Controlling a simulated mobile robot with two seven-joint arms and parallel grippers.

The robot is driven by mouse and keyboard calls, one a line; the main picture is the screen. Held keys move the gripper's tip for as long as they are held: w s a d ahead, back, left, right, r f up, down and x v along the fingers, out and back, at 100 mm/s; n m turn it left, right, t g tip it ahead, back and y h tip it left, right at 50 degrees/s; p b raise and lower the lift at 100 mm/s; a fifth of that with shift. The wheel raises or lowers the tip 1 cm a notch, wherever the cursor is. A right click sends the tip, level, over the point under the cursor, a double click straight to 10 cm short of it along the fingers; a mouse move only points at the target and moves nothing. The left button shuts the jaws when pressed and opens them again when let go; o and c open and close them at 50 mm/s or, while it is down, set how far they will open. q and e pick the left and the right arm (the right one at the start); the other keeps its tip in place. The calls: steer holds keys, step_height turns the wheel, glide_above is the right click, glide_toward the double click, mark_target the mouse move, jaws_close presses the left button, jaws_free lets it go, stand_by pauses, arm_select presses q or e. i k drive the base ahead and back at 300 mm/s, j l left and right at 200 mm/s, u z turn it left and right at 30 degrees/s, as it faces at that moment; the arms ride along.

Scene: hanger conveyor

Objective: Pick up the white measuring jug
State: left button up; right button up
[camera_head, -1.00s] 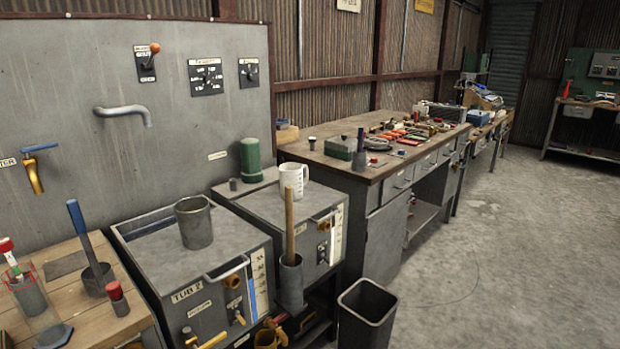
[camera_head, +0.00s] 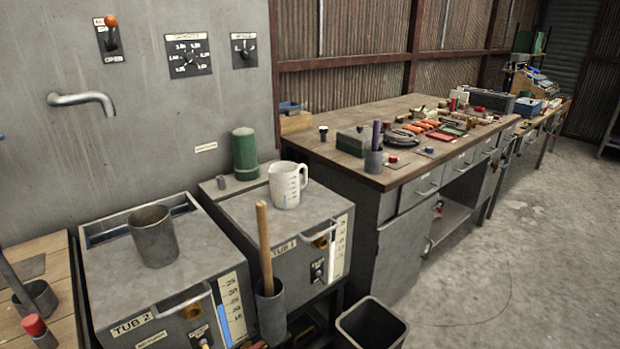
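The white measuring jug (camera_head: 286,185) stands upright on top of the tub labelled TUB 1 (camera_head: 240,205). It has a handle on its right side and faint markings on its wall. Neither of my grippers is in view.
TUB 2 (camera_head: 110,285) stands left of TUB 1 with a grey metal cup (camera_head: 153,236) on it. A wooden handle (camera_head: 264,240) rises from a grey holder (camera_head: 271,310) in front. A dark bin (camera_head: 371,325) is on the floor. A cluttered workbench (camera_head: 345,100) stands right; open floor lies beyond.

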mark_target(284, 176)
steer(key=i+l+z, duration=0.1)
steer(key=i+l, duration=0.55)
steer(key=i, duration=0.15)
steer(key=z, duration=0.05)
